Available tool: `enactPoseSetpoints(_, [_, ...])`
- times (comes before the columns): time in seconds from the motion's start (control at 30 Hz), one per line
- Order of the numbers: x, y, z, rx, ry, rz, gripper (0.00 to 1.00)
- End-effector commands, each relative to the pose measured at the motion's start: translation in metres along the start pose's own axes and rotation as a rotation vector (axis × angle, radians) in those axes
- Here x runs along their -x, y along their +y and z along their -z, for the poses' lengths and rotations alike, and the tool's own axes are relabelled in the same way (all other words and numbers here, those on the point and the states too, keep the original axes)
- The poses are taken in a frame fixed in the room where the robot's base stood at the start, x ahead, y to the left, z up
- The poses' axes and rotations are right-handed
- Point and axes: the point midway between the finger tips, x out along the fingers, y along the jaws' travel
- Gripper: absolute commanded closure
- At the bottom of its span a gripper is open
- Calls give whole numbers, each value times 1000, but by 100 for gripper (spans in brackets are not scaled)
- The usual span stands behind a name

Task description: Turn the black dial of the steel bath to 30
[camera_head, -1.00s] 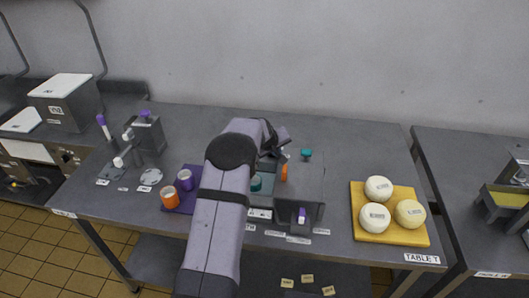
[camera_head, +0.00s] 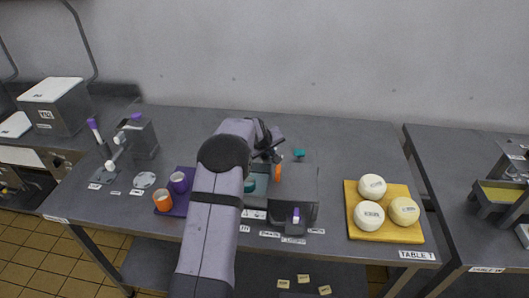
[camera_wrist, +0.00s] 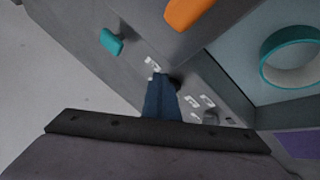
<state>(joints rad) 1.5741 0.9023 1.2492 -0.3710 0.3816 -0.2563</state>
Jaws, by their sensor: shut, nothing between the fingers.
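The steel bath (camera_head: 300,186) is a grey box on the middle table, with an open basin on its left side. An orange part (camera_head: 279,172) and a teal knob (camera_head: 299,153) stand at it; they also show in the wrist view as an orange part (camera_wrist: 187,10) and a teal knob (camera_wrist: 111,42). My gripper (camera_head: 274,152) is at the far side of the bath. In the wrist view my gripper's blue fingers (camera_wrist: 161,84) are shut and empty, close over a face with white number labels. A dark round part, probably the black dial (camera_wrist: 175,83), is mostly hidden behind them. Its setting is unreadable, and contact is unclear.
A teal ring (camera_wrist: 291,57) is in the basin. A yellow board (camera_head: 388,235) with three round pale pieces is at the right. The table behind the bath is clear.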

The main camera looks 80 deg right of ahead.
Motion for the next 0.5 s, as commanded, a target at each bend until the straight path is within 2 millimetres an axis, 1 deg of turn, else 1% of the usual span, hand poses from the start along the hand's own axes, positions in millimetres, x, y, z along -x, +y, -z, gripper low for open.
enactPoseSetpoints(0.17, [14, 0, 0, 0, 3, -1, 100])
enactPoseSetpoints(0.5, [53, 0, 0, 0, 3, -2, 100])
